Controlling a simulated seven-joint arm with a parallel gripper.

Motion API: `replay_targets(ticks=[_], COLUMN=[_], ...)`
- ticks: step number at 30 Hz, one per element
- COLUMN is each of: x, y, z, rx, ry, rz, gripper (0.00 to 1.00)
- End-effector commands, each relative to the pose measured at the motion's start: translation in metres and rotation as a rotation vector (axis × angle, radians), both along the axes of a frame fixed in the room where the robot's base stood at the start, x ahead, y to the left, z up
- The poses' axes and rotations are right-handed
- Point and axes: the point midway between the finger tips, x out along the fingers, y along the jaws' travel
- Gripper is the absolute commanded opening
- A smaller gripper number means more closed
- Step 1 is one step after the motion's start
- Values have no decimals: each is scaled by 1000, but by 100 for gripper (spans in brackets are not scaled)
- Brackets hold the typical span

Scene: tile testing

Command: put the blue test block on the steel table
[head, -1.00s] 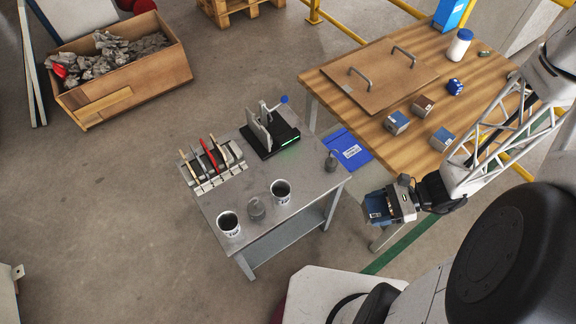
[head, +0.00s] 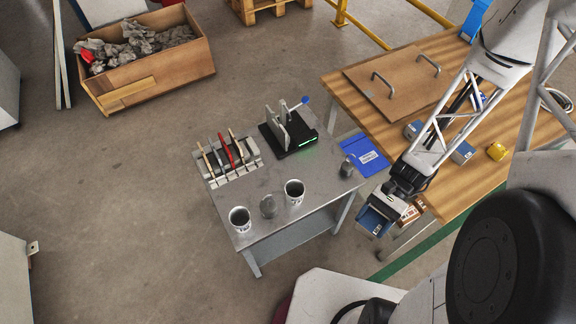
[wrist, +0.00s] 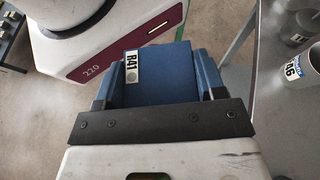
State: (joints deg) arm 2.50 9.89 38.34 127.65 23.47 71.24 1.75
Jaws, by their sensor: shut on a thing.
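My gripper (head: 374,220) is shut on a blue test block, which shows in the wrist view (wrist: 165,75) with a white label reading R41. In the head view the held blue block (head: 370,224) is in the air just off the right front corner of the steel table. The steel table (head: 268,225) is low and grey, with a lower shelf. Its bare top shows at the front right, and part of it shows at the right of the wrist view (wrist: 268,75).
The steel table bears two cups (head: 240,219) (head: 294,192), grey weights (head: 268,206) (head: 347,168), a rack of tiles (head: 228,160) and a black clamp device (head: 288,138). The wooden table (head: 465,200) holds more blocks.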

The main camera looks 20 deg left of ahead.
Motion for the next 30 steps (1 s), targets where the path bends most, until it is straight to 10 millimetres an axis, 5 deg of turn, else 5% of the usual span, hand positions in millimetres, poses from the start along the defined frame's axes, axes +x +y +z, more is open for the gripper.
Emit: replay_targets(ticks=[30], x=[21], y=[30], z=[-15], rx=[0], ry=[0], rz=[839], gripper=[28])
